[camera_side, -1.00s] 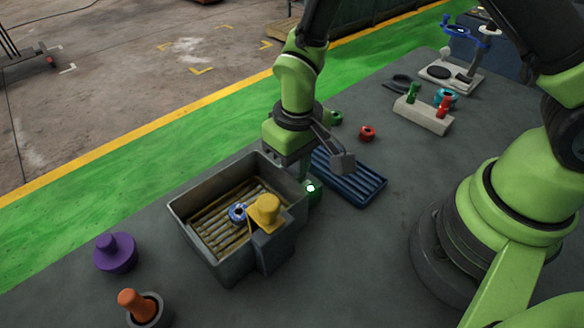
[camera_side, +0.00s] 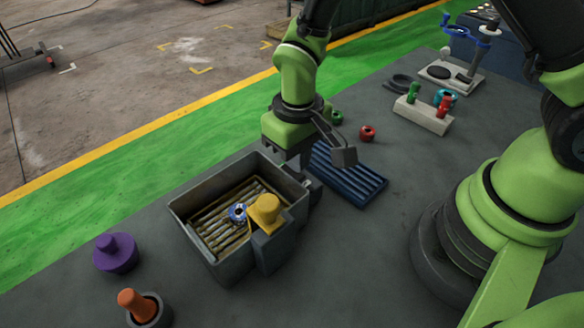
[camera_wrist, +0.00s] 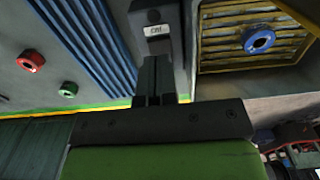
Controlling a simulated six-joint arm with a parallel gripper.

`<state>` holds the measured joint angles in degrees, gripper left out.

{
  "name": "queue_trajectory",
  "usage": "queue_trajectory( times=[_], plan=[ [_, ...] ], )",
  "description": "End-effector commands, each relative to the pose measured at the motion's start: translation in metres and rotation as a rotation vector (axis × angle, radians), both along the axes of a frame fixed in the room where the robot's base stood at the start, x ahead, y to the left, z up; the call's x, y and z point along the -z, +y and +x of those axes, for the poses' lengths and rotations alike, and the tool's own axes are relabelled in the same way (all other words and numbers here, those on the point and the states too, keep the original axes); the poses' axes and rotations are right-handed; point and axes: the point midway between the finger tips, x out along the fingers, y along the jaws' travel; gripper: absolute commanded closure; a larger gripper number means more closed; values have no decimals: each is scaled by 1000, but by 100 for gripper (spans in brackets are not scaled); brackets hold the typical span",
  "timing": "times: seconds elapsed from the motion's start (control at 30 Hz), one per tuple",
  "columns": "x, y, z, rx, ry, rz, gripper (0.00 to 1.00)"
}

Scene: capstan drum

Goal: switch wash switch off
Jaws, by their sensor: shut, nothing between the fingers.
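The grey wash basin (camera_side: 185,225) stands at the centre left with slatted ribs inside; it also shows in the wrist view (camera_wrist: 210,68). A small grey switch box (camera_side: 315,190) is on its right side, with no green glow. In the wrist view a grey box with a small white label (camera_wrist: 157,30) and dark round spots lies just beyond the fingertips. The switch lever is not clearly visible.
A blue ring (camera_side: 237,212) lies in the basin beside a yellow knob (camera_side: 265,208). A blue ribbed tray (camera_side: 350,178) is close on the right, with a red ring (camera_side: 367,132) behind. A purple knob (camera_side: 115,252) and orange peg (camera_side: 135,305) stand front left.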

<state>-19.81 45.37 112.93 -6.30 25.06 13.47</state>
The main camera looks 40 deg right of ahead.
Motion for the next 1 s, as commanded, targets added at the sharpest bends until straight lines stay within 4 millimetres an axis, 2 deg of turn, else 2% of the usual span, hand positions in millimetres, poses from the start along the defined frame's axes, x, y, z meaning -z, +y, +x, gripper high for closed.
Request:
queue_trajectory(
  times=[0.5,1.0],
  plan=[
    [-43,0,0,0,-1,0,100],
    [-55,-2,0,7,-10,5,100]
  ],
)
